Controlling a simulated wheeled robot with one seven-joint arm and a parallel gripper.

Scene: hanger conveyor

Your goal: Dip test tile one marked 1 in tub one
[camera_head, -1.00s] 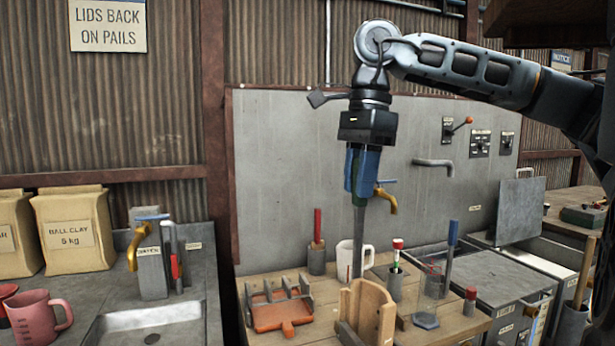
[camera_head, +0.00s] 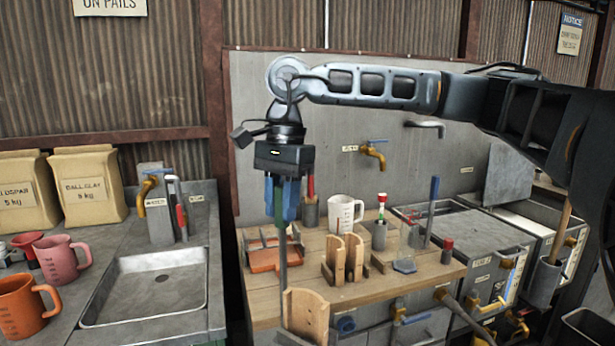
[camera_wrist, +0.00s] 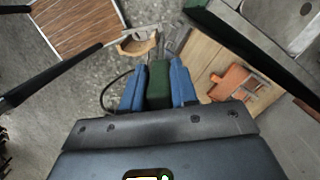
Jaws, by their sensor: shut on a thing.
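My gripper (camera_head: 283,205) has blue fingers and is shut on the green handle (camera_wrist: 158,85) of a long grey tool. The tool's thin grey rod (camera_head: 283,255) hangs down. At its lower end is a curved tan tile (camera_head: 306,315), in front of the bench's front edge. The tile also shows in the wrist view (camera_wrist: 138,46), beyond the fingertips over the floor. No number on it is readable, and its lower part is cut off in the head view. Grey tubs stand at the right, a nearer one (camera_head: 440,262) and a farther one (camera_head: 550,248); I cannot read which is tub one.
The wooden bench (camera_head: 262,312) holds an orange tray rack (camera_head: 270,258), upright tan tiles (camera_head: 345,258), a white jug (camera_head: 345,214) and a clear cylinder (camera_head: 406,246). A sink (camera_head: 150,285) and mugs (camera_head: 25,303) are at the left. Taps and handles stick out below the bench.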

